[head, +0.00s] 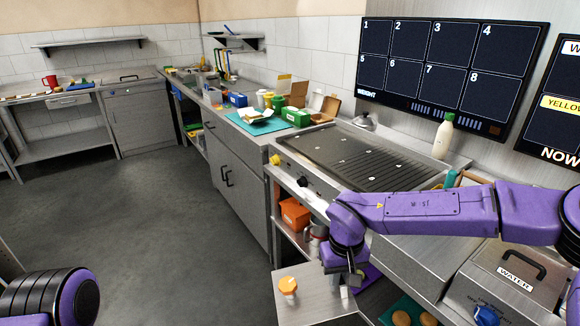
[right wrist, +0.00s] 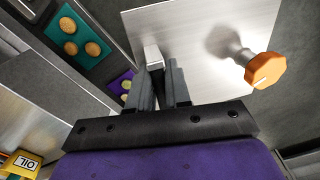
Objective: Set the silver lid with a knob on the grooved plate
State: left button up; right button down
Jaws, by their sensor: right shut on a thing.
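The silver lid with a knob (head: 364,122) sits on the ledge behind the cooking plate. The grooved plate (head: 404,172) is the right part of the griddle, with dark lengthwise grooves; no lid stands on it. My right gripper (head: 346,288) is well in front of and below the griddle, away from the lid. In the right wrist view its jaws (right wrist: 163,88) are shut on a small pale block-like piece (right wrist: 152,55); I cannot tell what it belongs to. Of my left arm, only a part shows at the lower left; its gripper is out of view.
A white bottle with a green cap (head: 443,136) stands right of the lid. A metal surface (head: 312,299) bears an orange-knobbed piece (head: 288,286) beside my right gripper. A box marked water (head: 515,277) is at the right. Boxes (head: 298,117) crowd the counter left of the griddle.

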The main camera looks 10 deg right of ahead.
aim_at(378, 172)
jog(key=u, duration=0.85)
jog(key=k, duration=0.85)
jog(key=z, duration=1.1)
jog(key=i, duration=0.5)
jog(key=u, duration=0.05)
